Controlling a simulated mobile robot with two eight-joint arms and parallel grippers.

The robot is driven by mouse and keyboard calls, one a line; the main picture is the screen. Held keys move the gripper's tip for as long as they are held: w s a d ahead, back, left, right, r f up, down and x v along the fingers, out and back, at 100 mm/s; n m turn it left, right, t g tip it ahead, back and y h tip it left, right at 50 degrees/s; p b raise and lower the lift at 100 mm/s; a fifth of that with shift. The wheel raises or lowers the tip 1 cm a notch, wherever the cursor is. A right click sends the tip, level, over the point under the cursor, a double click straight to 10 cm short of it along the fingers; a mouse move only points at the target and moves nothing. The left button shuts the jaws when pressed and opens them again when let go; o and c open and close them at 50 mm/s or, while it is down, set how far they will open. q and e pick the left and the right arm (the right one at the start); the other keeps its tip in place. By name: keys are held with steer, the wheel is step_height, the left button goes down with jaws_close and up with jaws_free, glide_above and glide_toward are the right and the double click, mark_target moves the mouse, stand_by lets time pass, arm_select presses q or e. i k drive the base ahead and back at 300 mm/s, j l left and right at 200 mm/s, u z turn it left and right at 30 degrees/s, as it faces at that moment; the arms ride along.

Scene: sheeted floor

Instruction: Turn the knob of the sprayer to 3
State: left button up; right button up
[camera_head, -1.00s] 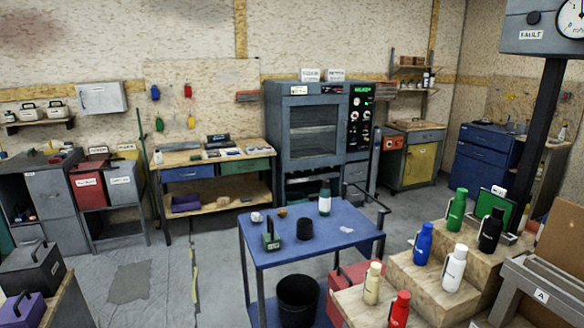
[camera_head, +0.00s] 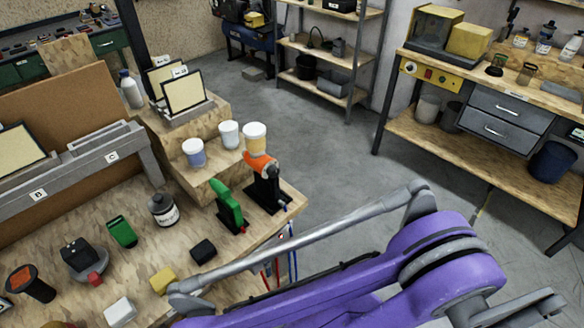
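I cannot pick out a sprayer for sure, and no numbered knob is readable. An orange and black hand tool (camera_head: 262,178) stands at the right end of the wooden bench, and a green and black hand tool (camera_head: 230,210) stands just left of it. Both have a trigger-tool shape, but they are too small to identify. Neither gripper is recognisable in view. A large purple and grey jointed body (camera_head: 400,275) fills the lower right close to the camera; I cannot tell whether it is part of me.
A workbench with grey drawers (camera_head: 505,115) is at right. Grey floor between is clear.

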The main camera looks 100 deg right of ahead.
mark_target(273, 170)
steer(key=z, duration=3.25)
